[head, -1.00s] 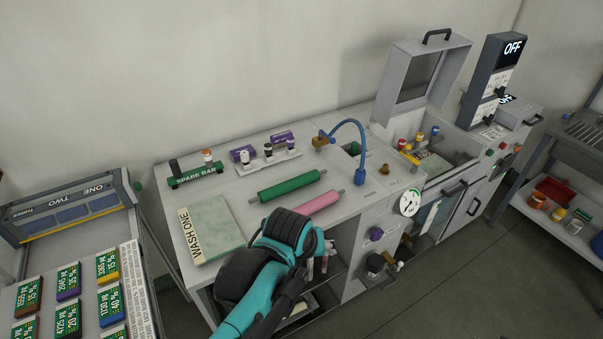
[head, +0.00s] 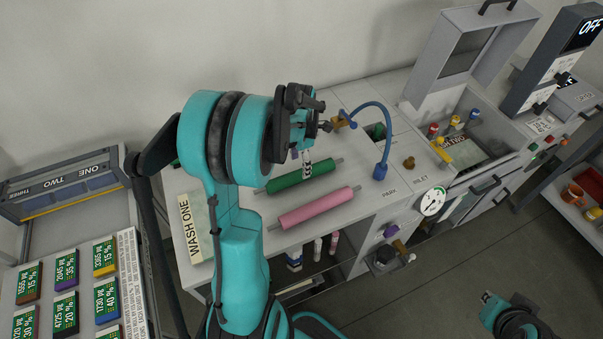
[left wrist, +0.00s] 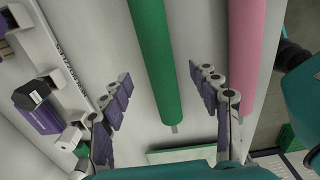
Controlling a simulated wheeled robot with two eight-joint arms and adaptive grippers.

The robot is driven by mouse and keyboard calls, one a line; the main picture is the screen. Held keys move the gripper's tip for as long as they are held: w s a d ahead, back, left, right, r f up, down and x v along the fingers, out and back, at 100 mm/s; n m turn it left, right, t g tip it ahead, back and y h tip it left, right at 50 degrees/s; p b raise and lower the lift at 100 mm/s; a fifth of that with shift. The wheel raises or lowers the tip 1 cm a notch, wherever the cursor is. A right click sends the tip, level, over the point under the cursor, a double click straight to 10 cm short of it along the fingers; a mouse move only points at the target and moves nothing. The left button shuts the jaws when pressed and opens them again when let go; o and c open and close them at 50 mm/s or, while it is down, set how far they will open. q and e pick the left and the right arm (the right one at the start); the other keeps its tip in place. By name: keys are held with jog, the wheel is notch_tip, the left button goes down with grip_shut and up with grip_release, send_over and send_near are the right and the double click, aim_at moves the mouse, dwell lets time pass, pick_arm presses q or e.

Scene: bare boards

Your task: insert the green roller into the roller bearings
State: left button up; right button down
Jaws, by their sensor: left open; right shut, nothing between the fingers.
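The green roller (head: 288,183) lies on the grey bench top, beside and behind the pink roller (head: 318,207). My left gripper (head: 305,158) is above the green roller, fingers pointing down. In the left wrist view, the green roller (left wrist: 152,50) runs between the open fingers of my left gripper (left wrist: 160,76), not gripped. The pink roller (left wrist: 246,45) is outside the right-hand finger. My right gripper (head: 487,298) is low at the bottom right, shut and empty, over the floor and apart from the bench. I cannot make out the roller bearings.
A pale green WASH ONE pad (head: 205,222) lies left of the rollers. A blue hose (head: 386,140) arches behind and to their right. An open-lidded machine (head: 470,45) is farther right.

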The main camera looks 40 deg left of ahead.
aim_at(300, 172)
pick_arm(q)
notch_tip(300, 172, down, 5)
jog(key=shift+w+f+b, duration=0.1)
jog(key=shift+f+b, duration=0.05)
jog(key=shift+b, duration=0.6)
jog(key=c, duration=1.3)
